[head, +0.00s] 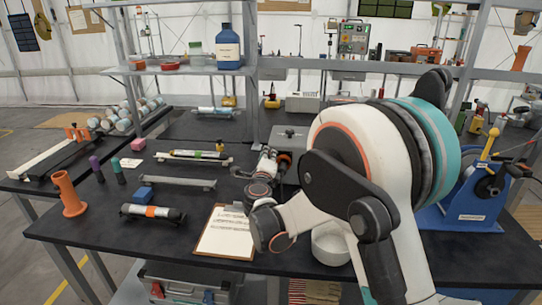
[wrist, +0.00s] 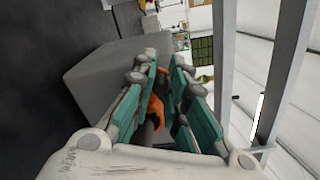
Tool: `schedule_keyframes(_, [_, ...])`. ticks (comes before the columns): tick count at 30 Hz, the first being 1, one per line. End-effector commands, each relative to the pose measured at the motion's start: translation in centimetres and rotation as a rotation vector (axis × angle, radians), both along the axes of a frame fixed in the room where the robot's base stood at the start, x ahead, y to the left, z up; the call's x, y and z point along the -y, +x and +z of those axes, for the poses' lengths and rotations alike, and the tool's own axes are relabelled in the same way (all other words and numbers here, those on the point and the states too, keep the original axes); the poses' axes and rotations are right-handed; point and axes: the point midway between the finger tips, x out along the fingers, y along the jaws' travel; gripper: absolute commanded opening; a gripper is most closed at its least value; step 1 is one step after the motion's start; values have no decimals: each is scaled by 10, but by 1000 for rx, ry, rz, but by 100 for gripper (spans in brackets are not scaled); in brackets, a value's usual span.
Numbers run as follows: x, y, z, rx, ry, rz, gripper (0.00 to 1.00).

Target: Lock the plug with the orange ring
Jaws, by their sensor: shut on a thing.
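The orange ring (wrist: 156,108) shows between the teal fingers of my gripper (wrist: 170,85) in the wrist view. The fingers are closed around it from both sides. The dark plug (wrist: 149,131) lies by the ring and is mostly hidden by the fingers. A grey box (wrist: 105,72) stands right beside the fingers. In the head view my gripper (head: 267,164) is at the front of the grey box (head: 290,136), and a small part of the orange ring (head: 285,157) shows at the fingers. Whether the plug is fully seated cannot be told.
A clipboard (head: 225,236) and a white bowl (head: 328,245) are on the dark bench near my arm. A blue winch (head: 470,200) stands at the right. A rail (head: 178,182) and a cylinder with an orange band (head: 152,212) lie left. A shelf post (head: 251,90) rises behind.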

Motion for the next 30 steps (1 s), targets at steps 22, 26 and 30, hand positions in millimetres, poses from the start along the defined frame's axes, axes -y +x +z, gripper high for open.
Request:
schedule_keyframes(22, [-9,1,-30,-17,-548,-2,0])
schedule_keyframes(26, [-9,1,-32,-19,-583,-1,0])
schedule_keyframes(30, [-10,1,-33,-19,-602,0,0])
